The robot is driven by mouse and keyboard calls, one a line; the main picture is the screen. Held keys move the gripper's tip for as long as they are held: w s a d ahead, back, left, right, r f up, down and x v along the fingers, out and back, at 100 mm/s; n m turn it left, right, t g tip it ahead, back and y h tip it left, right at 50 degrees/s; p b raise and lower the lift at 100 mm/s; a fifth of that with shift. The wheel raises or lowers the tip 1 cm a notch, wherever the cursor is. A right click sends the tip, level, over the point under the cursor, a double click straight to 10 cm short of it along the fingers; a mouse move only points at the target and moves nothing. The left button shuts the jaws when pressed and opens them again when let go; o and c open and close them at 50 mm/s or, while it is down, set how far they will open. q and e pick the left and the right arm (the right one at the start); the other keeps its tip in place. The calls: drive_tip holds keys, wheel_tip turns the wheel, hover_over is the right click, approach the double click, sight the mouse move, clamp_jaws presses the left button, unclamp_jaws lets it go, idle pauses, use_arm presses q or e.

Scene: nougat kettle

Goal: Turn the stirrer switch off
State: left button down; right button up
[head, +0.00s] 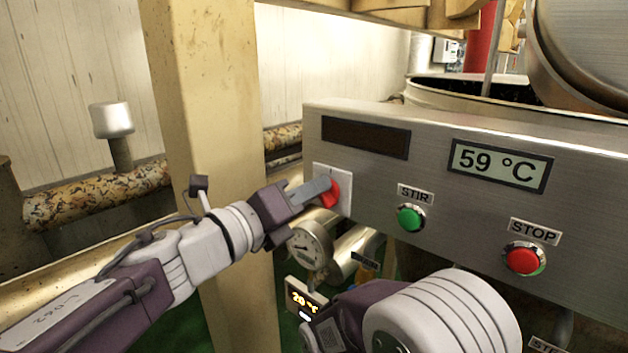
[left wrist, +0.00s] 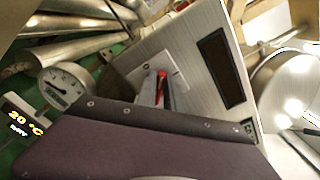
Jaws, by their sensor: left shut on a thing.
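The stirrer switch is a red knob (head: 331,194) on a white plate (head: 345,181) at the left end of the steel control panel (head: 278,0). My left gripper (head: 322,191) is at the switch and shut on the red knob. In the left wrist view the red knob (left wrist: 161,78) shows as a thin strip between the fingers (left wrist: 156,92), in front of the white plate. The fingers hide part of the knob, and I cannot read its exact setting. My right arm shows at the bottom of the head view, but its fingertips are out of view.
The panel carries a green STIR button (head: 411,217), a red STOP button (head: 525,260) and a display (head: 499,165) reading 59 °C. A round gauge (head: 309,246) and pipes lie below it. A beige post (head: 215,110) stands behind my left arm.

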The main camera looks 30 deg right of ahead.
use_arm(q)
drive_tip(key=shift+w+f+n+p, duration=0.15)
drive_tip(key=shift+n+p, duration=0.6)
drive_tip(key=shift+n, duration=0.8)
drive_tip(key=shift+f+n+p, duration=0.15)
drive_tip(key=shift+n+p, duration=0.65)
drive_tip(key=shift+n, duration=0.7)
drive_tip(key=shift+w+f+n+p, duration=0.15)
drive_tip(key=shift+n+p, duration=0.6)
drive_tip(key=shift+n, duration=0.8)
drive_tip(key=shift+s+f, duration=0.1)
drive_tip(key=c, duration=1.5)
unclamp_jaws()
drive_tip(key=shift+a, duration=0.1)
drive_tip(key=shift+o, duration=0.2)
